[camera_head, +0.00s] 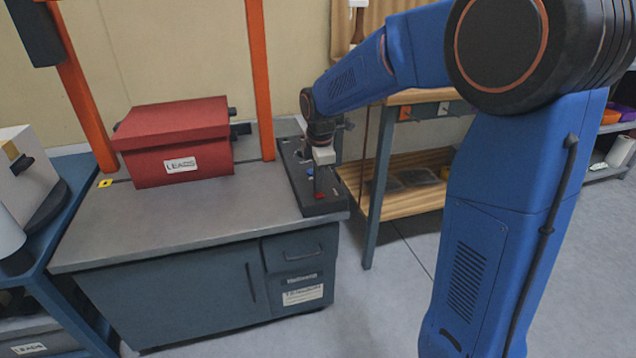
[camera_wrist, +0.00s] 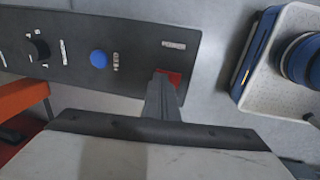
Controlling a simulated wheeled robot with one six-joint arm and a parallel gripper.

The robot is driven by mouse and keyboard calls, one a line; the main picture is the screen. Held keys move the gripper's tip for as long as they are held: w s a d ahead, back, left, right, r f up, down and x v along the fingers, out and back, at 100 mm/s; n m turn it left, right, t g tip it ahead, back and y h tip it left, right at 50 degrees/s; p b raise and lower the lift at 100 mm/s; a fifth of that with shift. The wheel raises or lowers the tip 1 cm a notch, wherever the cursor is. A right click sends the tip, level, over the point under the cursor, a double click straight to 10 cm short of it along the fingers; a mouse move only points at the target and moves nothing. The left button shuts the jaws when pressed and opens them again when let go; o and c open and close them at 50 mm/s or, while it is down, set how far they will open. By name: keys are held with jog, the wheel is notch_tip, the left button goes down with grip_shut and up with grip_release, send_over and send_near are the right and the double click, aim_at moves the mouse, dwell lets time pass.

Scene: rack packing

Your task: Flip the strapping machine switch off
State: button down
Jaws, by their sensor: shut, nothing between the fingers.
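The dark control panel (camera_head: 300,185) lies along the right edge of the grey-topped machine with orange posts. In the wrist view the panel (camera_wrist: 140,32) shows a black knob (camera_wrist: 38,48), a blue button (camera_wrist: 98,58) and a red switch (camera_wrist: 174,76) near its right end. My gripper (camera_head: 318,188) points down over this end of the panel. In the wrist view its shut fingers (camera_wrist: 163,92) overlap the red switch and partly hide it. I cannot tell whether they touch it or which way it is set.
A red box (camera_head: 180,166) labelled LEADS sits on the machine's top (camera_head: 150,213), left of the panel. An orange post (camera_head: 260,80) rises behind the panel. A wooden-shelved rack (camera_head: 395,185) stands close on the right. The grey top in front of the box is clear.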

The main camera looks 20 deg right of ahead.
jog(key=shift+s+f, duration=0.1)
jog(key=shift+s, duration=0.05)
jog(key=shift+s, duration=0.65)
jog(key=shift+r, duration=0.2)
jog(key=shift+r, duration=0.3)
notch_tip(320, 180, up, 13)
jog(key=s, duration=0.1)
jog(key=shift+s, duration=0.35)
